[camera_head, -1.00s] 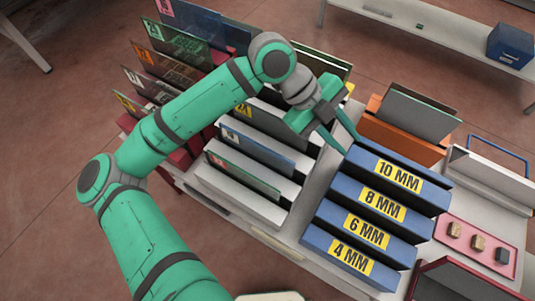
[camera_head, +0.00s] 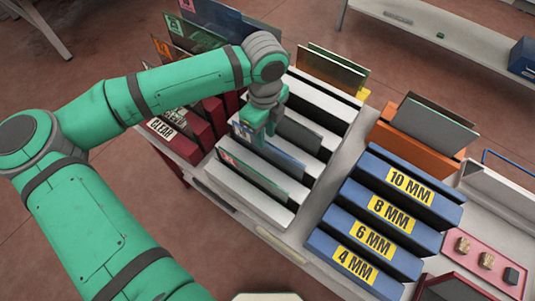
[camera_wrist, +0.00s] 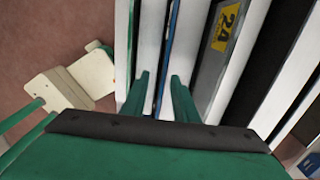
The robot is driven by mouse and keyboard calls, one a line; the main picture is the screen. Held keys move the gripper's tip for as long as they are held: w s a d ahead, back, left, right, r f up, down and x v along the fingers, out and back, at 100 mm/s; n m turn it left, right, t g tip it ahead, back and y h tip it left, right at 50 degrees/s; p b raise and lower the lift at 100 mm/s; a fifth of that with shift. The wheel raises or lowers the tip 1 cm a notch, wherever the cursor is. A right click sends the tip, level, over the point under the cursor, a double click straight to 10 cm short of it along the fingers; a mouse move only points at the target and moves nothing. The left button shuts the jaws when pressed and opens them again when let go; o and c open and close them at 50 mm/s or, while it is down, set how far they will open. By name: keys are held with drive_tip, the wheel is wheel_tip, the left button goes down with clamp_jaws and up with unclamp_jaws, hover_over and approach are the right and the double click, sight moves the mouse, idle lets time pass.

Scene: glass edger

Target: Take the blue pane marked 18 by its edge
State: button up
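The blue pane (camera_head: 285,158) stands on edge in a slot of the white rack (camera_head: 245,198); its label is too small to read. In the wrist view the pane (camera_wrist: 168,45) shows edge-on as a thin blue strip. My gripper (camera_head: 265,133) is over its upper edge in the head view. In the wrist view my gripper (camera_wrist: 161,95) is open, with one finger on each side of the strip and gaps beside it. I cannot tell how far the fingertips reach below the pane's edge.
A green-edged pane (camera_head: 248,172) stands in front, and a grey pane marked 24 (camera_wrist: 222,40) is close on the other side. Blue holders (camera_head: 345,232) marked in MM and an orange holder (camera_head: 405,140) stand to the right. Dark red racks (camera_head: 180,145) are at the left.

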sight(267, 144)
drive_tip(key=f, duration=0.5)
drive_tip(key=shift+w+d+f, duration=0.1)
drive_tip(key=shift+w+d, duration=0.2)
drive_tip(key=shift+d, duration=0.05)
drive_tip(key=shift+s+a+f, duration=0.1)
drive_tip(key=shift+a+f, duration=0.1)
drive_tip(key=shift+f, duration=0.15)
clamp_jaws()
drive_tip(key=shift+d, duration=0.1)
idle(0.8)
